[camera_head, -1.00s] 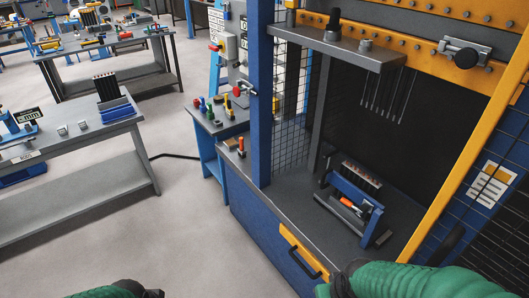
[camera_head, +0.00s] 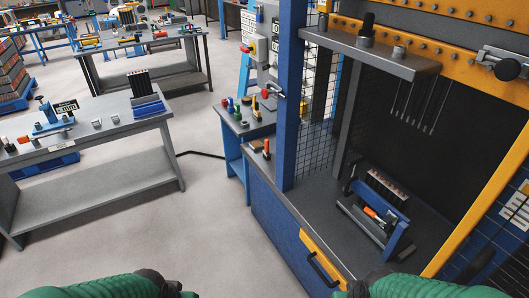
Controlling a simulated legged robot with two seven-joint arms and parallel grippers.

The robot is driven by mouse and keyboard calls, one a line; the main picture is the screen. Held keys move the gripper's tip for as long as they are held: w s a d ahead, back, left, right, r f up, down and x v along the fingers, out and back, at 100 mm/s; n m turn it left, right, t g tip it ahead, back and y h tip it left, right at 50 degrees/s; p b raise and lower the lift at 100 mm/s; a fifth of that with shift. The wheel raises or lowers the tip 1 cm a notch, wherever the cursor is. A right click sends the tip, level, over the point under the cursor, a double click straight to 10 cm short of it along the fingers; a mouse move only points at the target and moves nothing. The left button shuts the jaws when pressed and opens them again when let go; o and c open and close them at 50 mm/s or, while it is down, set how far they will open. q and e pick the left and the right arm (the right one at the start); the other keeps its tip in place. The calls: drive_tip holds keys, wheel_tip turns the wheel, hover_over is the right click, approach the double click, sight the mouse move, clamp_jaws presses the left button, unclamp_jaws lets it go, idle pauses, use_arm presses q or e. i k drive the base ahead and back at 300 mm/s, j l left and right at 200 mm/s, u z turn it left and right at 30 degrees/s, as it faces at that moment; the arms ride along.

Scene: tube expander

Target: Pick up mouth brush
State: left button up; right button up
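I cannot tell for sure which item is the mouth brush. A small upright orange-topped tool (camera_head: 266,148) stands on the machine's left ledge. Several coloured upright items, including a green one (camera_head: 238,109), stand on the small blue-legged table (camera_head: 232,128) beside it. My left gripper (camera_head: 176,289) shows only as a dark part past the green sleeve at the bottom edge. My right gripper (camera_head: 347,291) is a dark part at the bottom edge, mostly cut off. Both are well apart from these items, and their fingers cannot be made out.
The blue machine frame (camera_head: 291,95) and its mesh stand right of the small table. A yellow panel with a black handle (camera_head: 322,268) is in front. A blue rack (camera_head: 375,208) stands inside. A grey workbench (camera_head: 95,128) is at left. The floor between is clear.

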sight(267, 154)
drive_tip(key=i+j+u, duration=0.3)
drive_tip(key=i, duration=0.2)
drive_tip(key=i+j+u, duration=0.3)
drive_tip(key=i, duration=0.3)
drive_tip(key=i+j+u, duration=0.1)
drive_tip(key=i+u, duration=0.2)
drive_tip(key=i, duration=0.25)
drive_tip(key=i+z, duration=0.25)
drive_tip(key=i, duration=0.2)
drive_tip(key=i+j+z, duration=0.2)
drive_tip(key=i, duration=0.25)
drive_tip(key=i+j+z, duration=0.1)
drive_tip(key=i+z, duration=0.15)
drive_tip(key=i, duration=0.2)
drive_tip(key=i+z, duration=0.25)
drive_tip(key=z, duration=0.15)
drive_tip(key=i+z, duration=0.2)
drive_tip(key=z, duration=0.2)
drive_tip(key=i+j+z, duration=0.2)
drive_tip(key=z, duration=0.15)
